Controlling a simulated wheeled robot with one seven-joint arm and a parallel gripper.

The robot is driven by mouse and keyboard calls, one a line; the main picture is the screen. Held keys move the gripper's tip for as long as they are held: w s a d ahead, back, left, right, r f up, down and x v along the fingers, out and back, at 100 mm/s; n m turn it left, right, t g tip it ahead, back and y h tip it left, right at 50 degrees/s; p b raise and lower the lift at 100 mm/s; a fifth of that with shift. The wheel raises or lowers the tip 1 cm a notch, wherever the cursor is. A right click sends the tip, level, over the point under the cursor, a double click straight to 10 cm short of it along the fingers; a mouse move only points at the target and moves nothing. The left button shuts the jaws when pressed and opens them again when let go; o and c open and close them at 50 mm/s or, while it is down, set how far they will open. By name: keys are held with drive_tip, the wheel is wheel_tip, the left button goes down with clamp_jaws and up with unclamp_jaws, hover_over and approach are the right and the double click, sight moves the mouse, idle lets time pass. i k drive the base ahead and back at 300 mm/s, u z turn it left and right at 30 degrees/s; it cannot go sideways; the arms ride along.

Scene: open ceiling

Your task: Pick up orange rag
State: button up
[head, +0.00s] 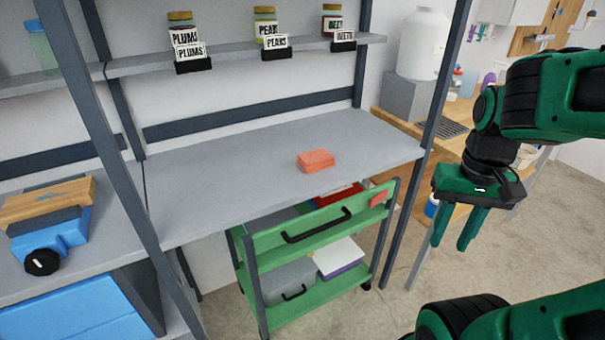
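The orange rag (316,160) is a small folded pad lying on the grey shelf surface (235,185), towards its right front part. My gripper (452,247) hangs to the right of the shelf, beyond the dark right-hand post, pointing down. Its two green fingers are apart with nothing visible between them. It is clear of the rag, with the post between them in the picture.
A dark shelf post (425,120) stands between my gripper and the shelf. A green cart (340,240) sits below the shelf. Labelled jars (265,30) stand on the upper shelf. A blue tool (55,235) lies at left. The shelf around the rag is clear.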

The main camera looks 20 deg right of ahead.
sight(311, 161)
drive_tip(key=u, duration=0.2)
drive_tip(key=k, duration=0.1)
drive_tip(key=z, duration=0.4)
drive_tip(key=i, duration=0.5)
drive_tip(key=u, duration=1.1)
drive_tip(key=i, duration=0.35)
drive_tip(key=z, duration=0.1)
